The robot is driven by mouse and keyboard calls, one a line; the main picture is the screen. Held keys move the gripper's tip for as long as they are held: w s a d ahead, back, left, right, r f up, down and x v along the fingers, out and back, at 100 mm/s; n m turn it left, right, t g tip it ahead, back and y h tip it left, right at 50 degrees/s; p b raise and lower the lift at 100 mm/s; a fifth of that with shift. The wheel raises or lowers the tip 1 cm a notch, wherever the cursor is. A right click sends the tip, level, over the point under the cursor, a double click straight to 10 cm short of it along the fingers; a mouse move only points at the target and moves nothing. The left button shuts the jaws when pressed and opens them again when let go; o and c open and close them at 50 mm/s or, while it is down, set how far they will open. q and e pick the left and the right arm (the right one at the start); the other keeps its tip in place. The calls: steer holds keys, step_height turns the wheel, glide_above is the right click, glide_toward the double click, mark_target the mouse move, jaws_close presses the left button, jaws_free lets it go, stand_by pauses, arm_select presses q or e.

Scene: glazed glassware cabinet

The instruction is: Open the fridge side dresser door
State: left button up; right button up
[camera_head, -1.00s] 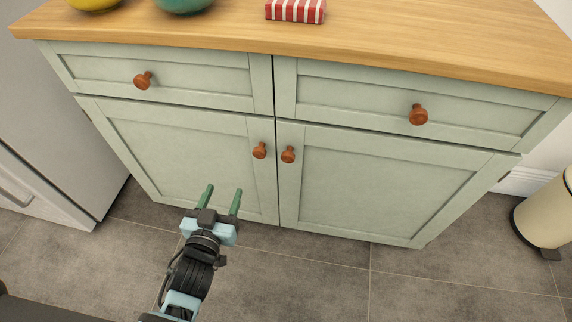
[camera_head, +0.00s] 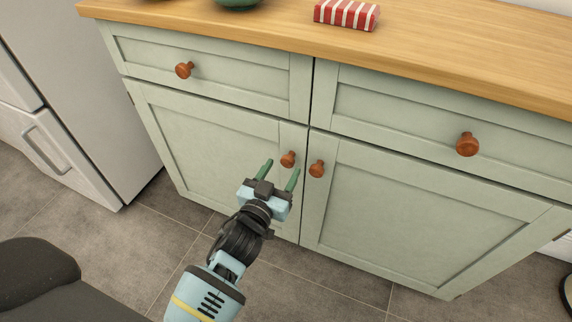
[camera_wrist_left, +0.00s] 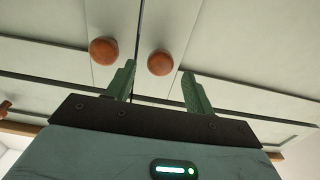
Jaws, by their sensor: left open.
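The fridge-side dresser door (camera_head: 205,130) is the left lower pale green door, and it is closed. Its round reddish-brown wooden knob (camera_head: 288,159) sits near its upper right corner. My left gripper (camera_head: 281,168) is open and empty, with its green fingers pointing toward this knob. In the left wrist view, which looks upside down, the knob (camera_wrist_left: 160,62) appears between the open fingers (camera_wrist_left: 159,72), beyond the tips. I cannot tell the exact gap. The right door's knob (camera_wrist_left: 103,50) is outside the fingers. My right gripper is not in view.
The right lower door (camera_head: 400,215) is closed, with its knob (camera_head: 317,169) close beside. Two closed drawers are above, with knobs (camera_head: 184,70) and (camera_head: 468,144). The fridge (camera_head: 85,95) stands at the left. A striped red box (camera_head: 346,14) lies on the wooden top (camera_head: 430,55).

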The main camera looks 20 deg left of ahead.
mark_target(286, 163)
arm_select(q)
steer(key=shift+w+d, duration=0.1)
steer(key=shift+w, duration=1.4)
jaws_close()
